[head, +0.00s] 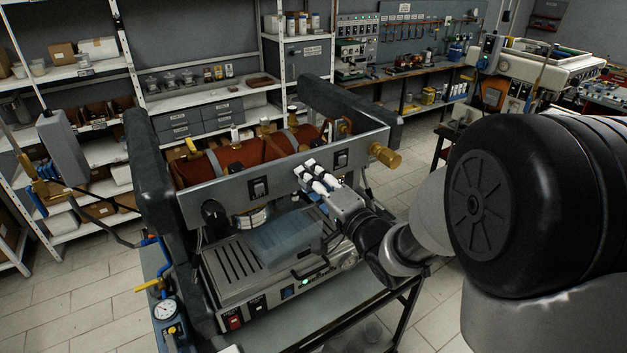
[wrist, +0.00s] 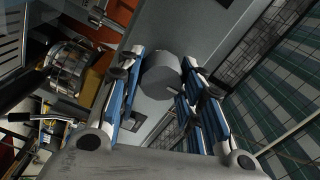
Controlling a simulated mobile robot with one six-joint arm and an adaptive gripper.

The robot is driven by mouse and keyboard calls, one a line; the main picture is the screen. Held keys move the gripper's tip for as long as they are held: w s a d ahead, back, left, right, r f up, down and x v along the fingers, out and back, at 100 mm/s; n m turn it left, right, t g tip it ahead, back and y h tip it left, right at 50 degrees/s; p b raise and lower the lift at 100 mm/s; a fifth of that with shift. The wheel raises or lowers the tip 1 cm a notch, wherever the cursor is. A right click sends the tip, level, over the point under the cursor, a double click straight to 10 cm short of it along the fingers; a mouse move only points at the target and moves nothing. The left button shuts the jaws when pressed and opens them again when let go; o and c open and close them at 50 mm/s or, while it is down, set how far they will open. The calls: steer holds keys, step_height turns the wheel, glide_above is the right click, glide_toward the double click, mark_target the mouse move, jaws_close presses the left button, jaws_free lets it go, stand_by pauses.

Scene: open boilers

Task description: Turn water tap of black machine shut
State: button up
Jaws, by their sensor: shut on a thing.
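The black machine (head: 222,188) is an open espresso machine with a reddish boiler (head: 225,160) showing behind its grey front panel. My gripper (head: 306,171) is at the middle of that panel, with its white fingers against it. In the wrist view my gripper (wrist: 163,64) has its blue and white fingers on both sides of a round grey knob (wrist: 160,75), which I take to be the water tap. The gripper is shut on this knob. In the head view the fingers hide the knob, and its turn angle cannot be told.
A brass knob (head: 385,155) sticks out at the panel's right end. Below are the drip tray (head: 225,262) and a metal bench (head: 345,318). A pressure gauge (head: 166,311) and pipes stand at the left. Shelves (head: 75,72) line the back; floor is free at the left.

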steer(key=o, duration=1.1)
steer(key=v, duration=0.7)
steer(key=shift+s+d, duration=0.15)
steer(key=shift+s, duration=0.05)
